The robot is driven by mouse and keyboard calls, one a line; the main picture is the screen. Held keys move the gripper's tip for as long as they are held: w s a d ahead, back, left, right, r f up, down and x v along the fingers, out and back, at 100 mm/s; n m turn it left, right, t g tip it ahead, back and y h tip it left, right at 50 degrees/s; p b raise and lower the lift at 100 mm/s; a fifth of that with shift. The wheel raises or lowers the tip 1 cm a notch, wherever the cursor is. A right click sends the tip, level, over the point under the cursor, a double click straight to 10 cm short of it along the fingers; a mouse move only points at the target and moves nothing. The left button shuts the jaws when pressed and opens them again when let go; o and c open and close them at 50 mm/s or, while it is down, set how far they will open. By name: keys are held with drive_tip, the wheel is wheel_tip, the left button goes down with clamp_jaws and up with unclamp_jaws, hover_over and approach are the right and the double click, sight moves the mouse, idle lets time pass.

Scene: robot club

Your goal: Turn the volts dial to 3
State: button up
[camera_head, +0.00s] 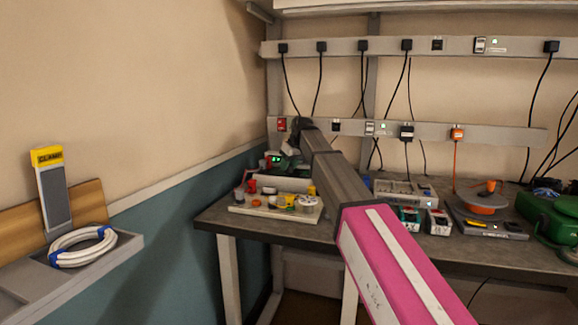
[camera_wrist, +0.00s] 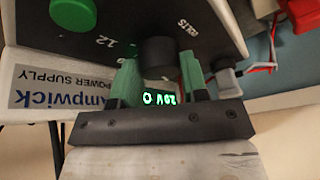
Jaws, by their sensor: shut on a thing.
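The volts dial (camera_wrist: 158,50) is a black round knob on the dark front panel of the power supply (camera_wrist: 190,15), upside down in the wrist view. The upside-down word VOLTS is printed beside it. My gripper (camera_wrist: 158,62) has its two green fingers on either side of the knob, shut on it. A green lit display (camera_wrist: 160,99) shows between the fingers, partly hidden; it seems to read about 2.0 V. The number 12 is printed near the knob. The knob's pointer is not visible.
On the bench (camera_head: 255,224), a tray (camera_head: 270,213) of small pots stands in front. Chargers and an orange spool (camera_head: 484,204) stand to the right.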

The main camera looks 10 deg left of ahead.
drive_tip(key=o, duration=0.9)
drive_tip(key=shift+a, duration=0.1)
drive_tip(key=v, duration=1.1)
drive_tip(key=shift+f, duration=0.1)
